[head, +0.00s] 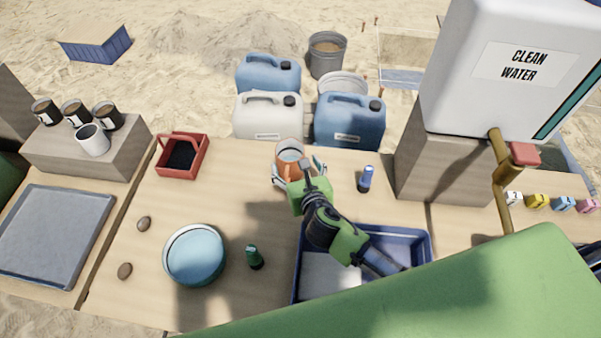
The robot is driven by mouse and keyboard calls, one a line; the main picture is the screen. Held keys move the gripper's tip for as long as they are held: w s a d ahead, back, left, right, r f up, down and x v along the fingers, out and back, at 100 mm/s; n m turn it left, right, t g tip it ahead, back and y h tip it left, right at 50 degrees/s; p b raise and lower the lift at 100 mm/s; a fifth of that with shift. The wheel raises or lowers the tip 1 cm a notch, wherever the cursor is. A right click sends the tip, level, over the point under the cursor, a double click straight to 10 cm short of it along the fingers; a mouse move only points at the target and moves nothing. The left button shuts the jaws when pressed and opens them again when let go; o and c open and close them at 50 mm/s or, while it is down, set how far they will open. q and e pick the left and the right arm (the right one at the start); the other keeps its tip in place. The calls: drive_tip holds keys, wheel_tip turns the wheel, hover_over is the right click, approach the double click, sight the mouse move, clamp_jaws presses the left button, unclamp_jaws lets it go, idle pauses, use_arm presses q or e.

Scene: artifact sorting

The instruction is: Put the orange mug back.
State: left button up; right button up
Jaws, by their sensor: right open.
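The orange mug (288,153) stands near the back edge of the wooden table in the head view, upright as far as I can see. Its pale rim and inside show, with some orange body below. My right gripper (299,173) is at the mug's near side, open, with a finger showing at each side. The gripper hides the lower part of the mug, and I cannot tell whether the fingers touch it. My left gripper is not in view.
A red caddy (184,156) stands left of the mug, a small blue bottle (366,179) right of it. A blue basin (416,243) lies under my right arm. A round blue bowl (194,256) and green item (255,257) stand in front. Several mugs stand on a wooden block (70,160).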

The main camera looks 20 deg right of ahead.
drive_tip(key=v, duration=0.5)
drive_tip(key=shift+s+r, duration=0.1)
drive_tip(key=shift+s, duration=0.25)
